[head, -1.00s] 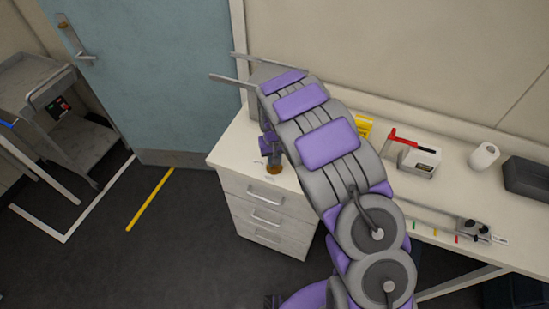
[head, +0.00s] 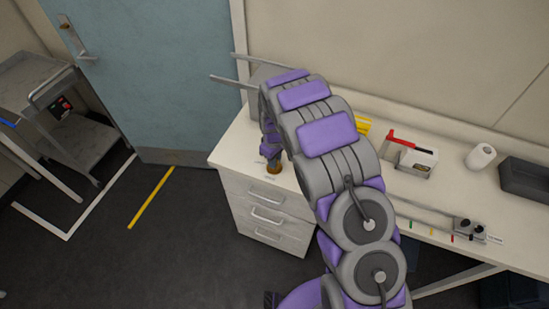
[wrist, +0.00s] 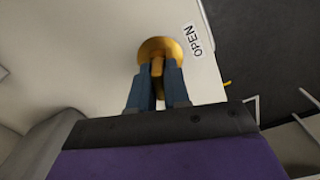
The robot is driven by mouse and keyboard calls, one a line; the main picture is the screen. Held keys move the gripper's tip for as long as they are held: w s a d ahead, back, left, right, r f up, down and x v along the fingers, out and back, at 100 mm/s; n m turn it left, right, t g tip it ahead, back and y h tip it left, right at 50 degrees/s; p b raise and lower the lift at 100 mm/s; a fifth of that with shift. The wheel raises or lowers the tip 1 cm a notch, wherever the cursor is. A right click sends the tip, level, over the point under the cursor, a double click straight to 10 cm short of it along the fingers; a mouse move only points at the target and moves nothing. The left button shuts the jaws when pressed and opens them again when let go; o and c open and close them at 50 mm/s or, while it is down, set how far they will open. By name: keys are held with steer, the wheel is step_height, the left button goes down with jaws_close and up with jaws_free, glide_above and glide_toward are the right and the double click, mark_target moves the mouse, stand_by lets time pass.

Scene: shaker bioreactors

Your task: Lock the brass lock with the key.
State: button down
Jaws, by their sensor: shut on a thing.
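The brass lock (wrist: 160,47) is a round gold disc on the white worktop, with a label reading OPEN (wrist: 198,39) beside it. In the head view the brass lock (head: 273,169) sits at the front edge of the bench, above the drawers. My gripper (wrist: 160,68) has its two blue fingers shut on a narrow brass piece, seemingly the key (wrist: 157,68). The key overlaps the lock's face; how deep it sits is hidden. My gripper also shows in the head view (head: 272,160), right over the lock and partly hidden by my arm.
A grey box (head: 262,90) stands behind my arm on the bench. To the right are a red-handled device (head: 410,155), a paper roll (head: 481,156), a dark tray (head: 525,180) and a small knobbed unit (head: 468,229). A cart (head: 75,130) stands at left; the floor before the drawers is clear.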

steer(key=shift+s+f, duration=0.4)
steer(key=n+p, duration=0.1)
steer(key=n, duration=0.3)
steer(key=c, duration=1.1)
jaws_free()
steer(key=shift+o, duration=0.4)
steer(key=shift+w, duration=0.3)
step_height(320, 180, up, 17)
steer(key=shift+w+a+r+p, duration=0.15)
steer(key=shift+a+p, duration=0.05)
steer(key=shift+p, duration=0.25)
steer(key=s+d+r+m+b, duration=0.1)
steer(key=s+d+r+m, duration=0.1)
steer(key=s+d+r, duration=0.3)
steer(key=s+d+r+m+g+b, duration=0.1)
steer(key=s+d+m, duration=0.2)
steer(key=s, duration=0.4)
steer(key=s+d+r+m+b, duration=0.1)
steer(key=s+d+r+m, duration=0.1)
steer(key=s+d+r, duration=0.3)
steer(key=s+d+f+m+b, duration=0.1)
steer(key=s+d+f+m, duration=0.1)
steer(key=s, duration=0.9)
steer(key=s+d+f+m+b, duration=0.1)
steer(key=s+m, duration=0.4)
steer(key=s, duration=0.7)
steer(key=shift+d+f+g+b, duration=0.4)
steer(key=shift+f+b, duration=0.1)
steer(key=shift+f, duration=0.1)
